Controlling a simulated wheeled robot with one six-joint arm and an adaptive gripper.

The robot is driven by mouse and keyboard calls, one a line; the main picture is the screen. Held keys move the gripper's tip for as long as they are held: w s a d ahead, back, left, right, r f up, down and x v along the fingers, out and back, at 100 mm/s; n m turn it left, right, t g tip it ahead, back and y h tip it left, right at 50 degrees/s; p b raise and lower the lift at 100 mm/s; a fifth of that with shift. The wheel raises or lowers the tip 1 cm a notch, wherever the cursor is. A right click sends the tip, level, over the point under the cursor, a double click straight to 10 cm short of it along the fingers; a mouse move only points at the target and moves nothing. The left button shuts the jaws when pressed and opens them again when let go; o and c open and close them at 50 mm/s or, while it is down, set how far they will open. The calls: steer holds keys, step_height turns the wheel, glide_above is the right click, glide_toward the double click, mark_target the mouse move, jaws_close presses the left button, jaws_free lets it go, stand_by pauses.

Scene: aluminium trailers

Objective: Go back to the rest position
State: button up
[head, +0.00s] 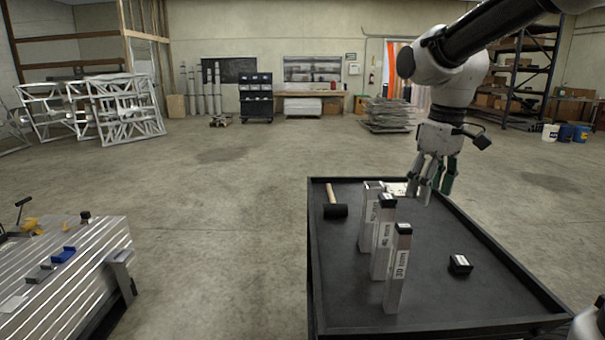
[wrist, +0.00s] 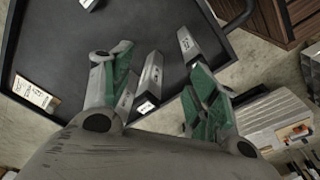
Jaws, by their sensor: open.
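My gripper (head: 430,198) hangs fingers down above the far part of the black tray table, beyond and right of the standing profiles. In the wrist view its two green-padded fingers (wrist: 160,60) are spread, with nothing held between them.
The black tray table (head: 450,313) has a raised rim. It carries a mallet (head: 335,210), a small black box (head: 460,264) and a white card (head: 396,188) behind the profiles. A slatted metal workbench (head: 75,285) stands at left, with open floor between.

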steer(key=s+d+m+t, duration=0.1)
steer(key=s+d+m, duration=0.2)
steer(key=s, duration=0.5)
steer(key=s+d+f+m+t, duration=0.1)
steer(key=s+d+m+t, duration=0.1)
steer(key=s+d, duration=0.4)
steer(key=s+m, duration=0.1)
steer(key=s, duration=0.1)
steer(key=shift+s+d, duration=0.2)
steer(key=shift+s, duration=0.2)
